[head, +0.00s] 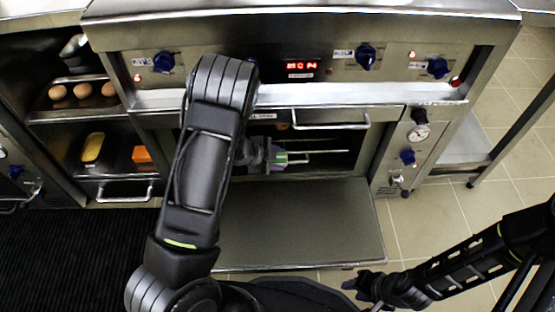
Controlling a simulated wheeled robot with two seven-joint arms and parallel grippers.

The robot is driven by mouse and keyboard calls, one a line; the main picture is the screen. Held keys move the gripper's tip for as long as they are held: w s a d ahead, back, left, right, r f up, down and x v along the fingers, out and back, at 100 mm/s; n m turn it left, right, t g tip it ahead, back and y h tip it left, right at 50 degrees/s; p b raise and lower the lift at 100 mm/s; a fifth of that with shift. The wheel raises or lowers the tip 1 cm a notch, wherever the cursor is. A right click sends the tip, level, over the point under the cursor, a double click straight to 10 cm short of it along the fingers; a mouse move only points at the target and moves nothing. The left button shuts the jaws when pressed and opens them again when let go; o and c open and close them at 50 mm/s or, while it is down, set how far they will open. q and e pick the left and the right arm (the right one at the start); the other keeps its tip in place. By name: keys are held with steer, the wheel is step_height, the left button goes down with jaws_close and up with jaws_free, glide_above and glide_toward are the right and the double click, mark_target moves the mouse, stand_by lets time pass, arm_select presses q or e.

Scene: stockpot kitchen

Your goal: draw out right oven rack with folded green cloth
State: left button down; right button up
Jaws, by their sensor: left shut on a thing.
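The oven cavity is open, with its door (320,225) folded down flat in front. Inside, the thin pale bars of the oven rack (325,152) show right of my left gripper (276,157). That gripper is at the oven mouth, shut on the folded green cloth (281,158), of which only a small patch shows. The cloth is at the rack's front; the exact contact is too small to tell. My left arm hides the left part of the cavity. My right gripper (366,285) is low at right, away from the oven; its jaws are unclear.
A bar handle (330,126) sits just above the oven opening, below the knobs and red display (302,66). A pressure gauge (419,133) and valves are on the right panel. Tiled floor at right is clear.

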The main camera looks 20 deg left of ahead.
arm_select(q)
steer(key=shift+w+a+f+b, duration=0.15)
steer(key=shift+w+f+b, duration=0.2)
steer(key=shift+f, duration=0.2)
steer(key=shift+w+a+f+b, duration=0.2)
steer(key=shift+f+b, duration=0.25)
steer(key=shift+f, duration=0.15)
steer(key=shift+w+a+f+b, duration=0.1)
steer(key=shift+w+f+b, duration=0.25)
steer(key=shift+f, duration=0.2)
steer(key=shift+s+f, duration=0.1)
steer(key=shift+s, duration=0.05)
steer(key=shift+f, duration=0.1)
steer(key=shift+w+a+f+b, duration=0.1)
steer(key=shift+w+f+b, duration=0.2)
steer(key=shift+f, duration=0.2)
steer(key=shift+w+a+f+b, duration=0.1)
steer(key=shift+w+f+b, duration=0.1)
steer(key=shift+f+b, duration=0.25)
steer(key=shift+f, duration=0.15)
stand_by(0.4)
steer(key=shift+w+a+f+b, duration=0.1)
steer(key=shift+w+f+b, duration=0.15)
steer(key=shift+f, duration=0.2)
steer(key=shift+w+a+f+b, duration=0.1)
steer(key=shift+f+b, duration=0.2)
steer(key=shift+f, duration=0.1)
steer(key=shift+d, duration=0.1)
